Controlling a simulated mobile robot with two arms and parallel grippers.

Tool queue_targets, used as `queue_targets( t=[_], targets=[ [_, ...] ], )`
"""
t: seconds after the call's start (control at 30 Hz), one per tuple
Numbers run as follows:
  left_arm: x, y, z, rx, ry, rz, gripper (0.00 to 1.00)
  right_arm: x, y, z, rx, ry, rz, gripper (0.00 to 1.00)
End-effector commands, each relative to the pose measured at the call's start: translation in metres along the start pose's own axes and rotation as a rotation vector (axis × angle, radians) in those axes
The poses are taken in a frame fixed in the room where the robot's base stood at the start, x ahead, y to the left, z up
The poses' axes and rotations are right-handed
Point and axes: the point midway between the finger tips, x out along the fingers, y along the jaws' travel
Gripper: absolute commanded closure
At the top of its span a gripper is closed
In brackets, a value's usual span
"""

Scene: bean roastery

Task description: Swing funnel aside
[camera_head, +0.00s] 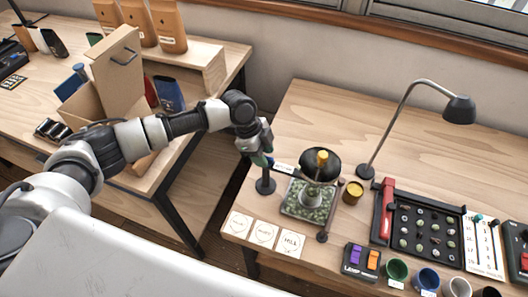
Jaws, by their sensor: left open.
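A dark round funnel (333,168) is above a square tray of green beans (292,207) on the right table. A yellow knob-like piece (322,156) shows at the funnel's middle. A post with a dark round base (265,187) stands left of the tray, and a white label strip (284,168) lies between post and funnel. My left gripper (266,159) is open at the top of this post, left of the funnel. Its fingertips are small, and I cannot tell whether they touch anything. My right gripper is not in view.
A desk lamp (459,109) stands behind right of the funnel. A small yellow cup (352,192) is right of the tray. White cards (290,243) lie at the front edge. A red-edged bean board (425,231) is further right. A gap separates the left table (205,66).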

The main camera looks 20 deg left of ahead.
Motion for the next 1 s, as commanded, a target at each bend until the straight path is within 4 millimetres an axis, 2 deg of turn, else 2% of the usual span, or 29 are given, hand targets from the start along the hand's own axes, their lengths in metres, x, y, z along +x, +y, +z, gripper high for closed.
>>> queue_targets(
  t=[0.33, 0.6, 1.0],
  targets=[
    [0.0049, 0.0001, -0.0004, 0.001, 0.001, 0.0, 0.6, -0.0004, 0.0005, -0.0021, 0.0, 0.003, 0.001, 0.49],
    [0.0048, 0.0001, -0.0003, 0.0, 0.001, 0.0, 1.0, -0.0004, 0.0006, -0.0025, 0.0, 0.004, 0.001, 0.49],
    [0.0068, -0.001, -0.0051, -0.008, 0.002, -0.002, 1.0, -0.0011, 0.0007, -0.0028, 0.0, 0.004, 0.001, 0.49]
  ],
)
